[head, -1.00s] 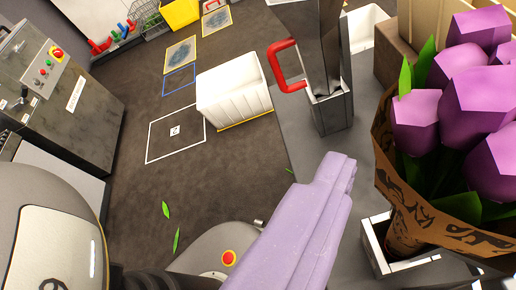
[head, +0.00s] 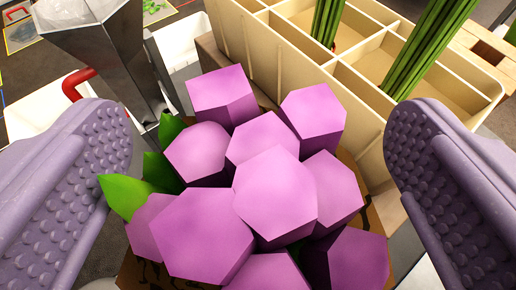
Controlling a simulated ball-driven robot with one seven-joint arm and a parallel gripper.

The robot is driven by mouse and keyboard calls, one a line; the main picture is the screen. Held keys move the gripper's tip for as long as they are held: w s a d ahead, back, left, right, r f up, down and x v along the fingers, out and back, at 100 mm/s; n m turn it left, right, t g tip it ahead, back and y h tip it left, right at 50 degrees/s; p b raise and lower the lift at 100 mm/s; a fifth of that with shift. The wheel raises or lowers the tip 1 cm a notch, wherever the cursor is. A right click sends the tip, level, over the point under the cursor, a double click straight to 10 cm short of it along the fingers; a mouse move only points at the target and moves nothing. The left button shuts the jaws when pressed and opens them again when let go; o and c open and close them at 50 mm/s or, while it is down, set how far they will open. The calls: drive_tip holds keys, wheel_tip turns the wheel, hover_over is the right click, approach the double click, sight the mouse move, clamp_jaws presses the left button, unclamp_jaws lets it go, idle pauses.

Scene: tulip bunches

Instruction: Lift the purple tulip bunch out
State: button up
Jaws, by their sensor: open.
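The purple tulip bunch (head: 275,190) fills the middle of the view, its several blocky heads facing me. Green leaves (head: 130,192) stick out on its left side. A little of its brown paper wrap (head: 372,222) shows below the heads at the right. My gripper (head: 258,150) is open, with one lilac studded finger on the left and the other on the right of the bunch. There is a visible gap between each finger and the flower heads. The stems and the holder under the bunch are hidden.
A cream divided crate (head: 275,45) with green stem bundles (head: 432,40) stands right behind the bunch. A white bin (head: 38,110) lies beyond the left finger.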

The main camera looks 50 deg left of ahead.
drive_tip(key=c, duration=1)
drive_tip(key=shift+r, duration=0.1)
wheel_tip(320, 180, up, 37)
drive_tip(key=p, duration=2.8)
drive_tip(key=shift+r, duration=0.2)
